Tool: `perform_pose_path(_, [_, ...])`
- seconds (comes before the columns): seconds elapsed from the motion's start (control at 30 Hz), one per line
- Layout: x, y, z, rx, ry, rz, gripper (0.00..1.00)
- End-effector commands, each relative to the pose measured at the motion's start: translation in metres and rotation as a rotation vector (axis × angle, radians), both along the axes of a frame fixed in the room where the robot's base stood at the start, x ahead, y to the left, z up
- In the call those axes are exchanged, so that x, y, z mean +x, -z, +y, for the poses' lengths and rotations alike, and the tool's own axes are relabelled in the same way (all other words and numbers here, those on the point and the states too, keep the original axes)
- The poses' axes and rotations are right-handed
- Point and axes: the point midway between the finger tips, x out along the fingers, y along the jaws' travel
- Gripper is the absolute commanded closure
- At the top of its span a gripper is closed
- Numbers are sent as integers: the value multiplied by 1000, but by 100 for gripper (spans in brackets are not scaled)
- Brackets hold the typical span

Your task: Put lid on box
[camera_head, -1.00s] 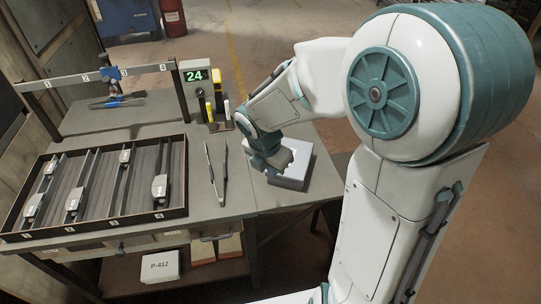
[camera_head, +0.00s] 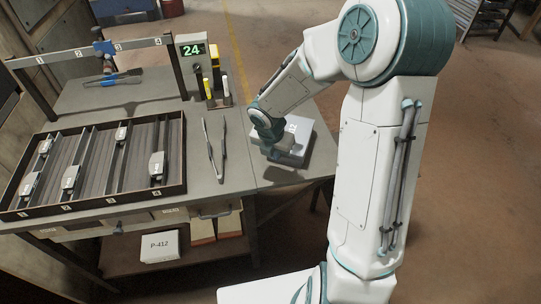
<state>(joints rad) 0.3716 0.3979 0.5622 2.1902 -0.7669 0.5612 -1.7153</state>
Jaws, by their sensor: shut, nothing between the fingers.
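A pale grey-white box (camera_head: 306,141) stands on the right end of the workbench. A second white box (camera_head: 160,246), marked P-412, stands on the shelf under the bench.
A divided tray (camera_head: 183,160) with several brake parts fills the bench's left side. A display reading 24 (camera_head: 193,50) and upright markers (camera_head: 225,90) stand behind. Bare bench lies between tongs and box.

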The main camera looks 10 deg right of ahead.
Motion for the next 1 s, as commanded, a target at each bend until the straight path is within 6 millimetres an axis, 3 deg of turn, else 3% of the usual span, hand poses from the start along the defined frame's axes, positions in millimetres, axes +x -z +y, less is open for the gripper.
perform_pose_path(1.0, [26,0,-20,-1,0,1,100])
